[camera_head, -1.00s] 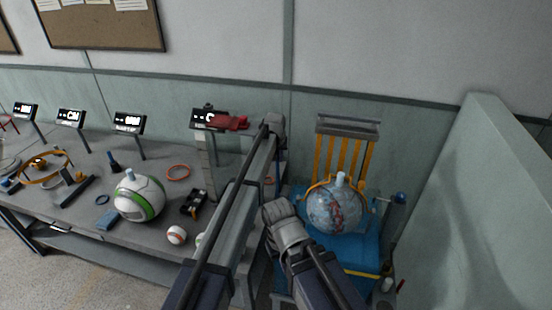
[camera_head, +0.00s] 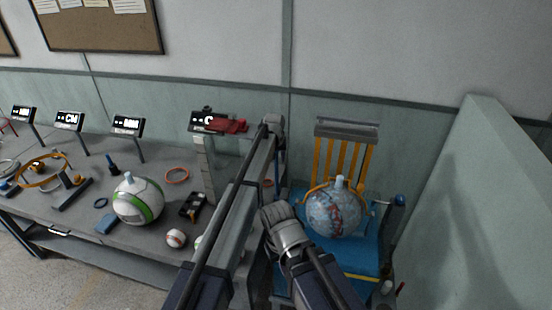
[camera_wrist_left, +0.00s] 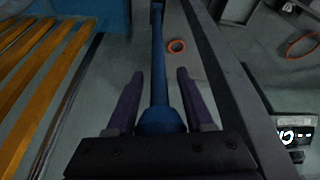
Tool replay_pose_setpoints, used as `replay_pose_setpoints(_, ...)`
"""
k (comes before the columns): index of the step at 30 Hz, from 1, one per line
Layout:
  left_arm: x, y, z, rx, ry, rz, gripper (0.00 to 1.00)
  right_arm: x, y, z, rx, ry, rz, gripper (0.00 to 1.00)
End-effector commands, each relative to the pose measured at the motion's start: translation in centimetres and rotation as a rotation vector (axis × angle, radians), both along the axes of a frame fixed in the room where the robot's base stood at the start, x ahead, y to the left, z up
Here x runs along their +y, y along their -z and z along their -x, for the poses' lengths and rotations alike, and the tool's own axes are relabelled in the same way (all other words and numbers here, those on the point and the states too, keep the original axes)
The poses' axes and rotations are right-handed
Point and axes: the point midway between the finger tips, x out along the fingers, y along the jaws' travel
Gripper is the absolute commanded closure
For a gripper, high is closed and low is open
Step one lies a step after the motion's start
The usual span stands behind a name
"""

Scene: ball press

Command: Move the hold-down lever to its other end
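The left wrist view shows a blue lever (camera_wrist_left: 158,60) with a wide blue knob at its near end. My left gripper (camera_wrist_left: 160,74) has its two dark purple fingers on either side of the lever, with a gap showing at each side, so it is open around it. In the head view my arm links hide this lever and the fingers. The blue press (camera_head: 364,258) stands right of my arm, with yellow bars (camera_head: 343,158) at its back and a patterned ball (camera_head: 334,214) on it. My right gripper does not show.
Left of my arm, a grey bench (camera_head: 150,238) carries a white-green ball (camera_head: 138,199), a baseball (camera_head: 176,238), an orange ring (camera_head: 177,176) and several small displays. A blue knob (camera_head: 399,200) sticks out at the press's right. A pale partition (camera_head: 470,210) stands further right.

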Motion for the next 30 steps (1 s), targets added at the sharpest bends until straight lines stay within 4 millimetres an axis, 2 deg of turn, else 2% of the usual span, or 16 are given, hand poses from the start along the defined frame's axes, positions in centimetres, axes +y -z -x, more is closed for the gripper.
replay_pose_setpoints(14,0.0,-0.5,0.6,0.003,0.002,0.001,0.48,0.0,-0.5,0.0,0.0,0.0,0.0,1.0)
replay_pose_setpoints(20,0.1,-2.4,1.2,0.003,0.002,0.001,0.48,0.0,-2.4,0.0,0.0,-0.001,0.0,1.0)
replay_pose_setpoints(30,0.3,-6.6,2.7,0.002,0.001,0.0,0.48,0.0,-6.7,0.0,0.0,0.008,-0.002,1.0)
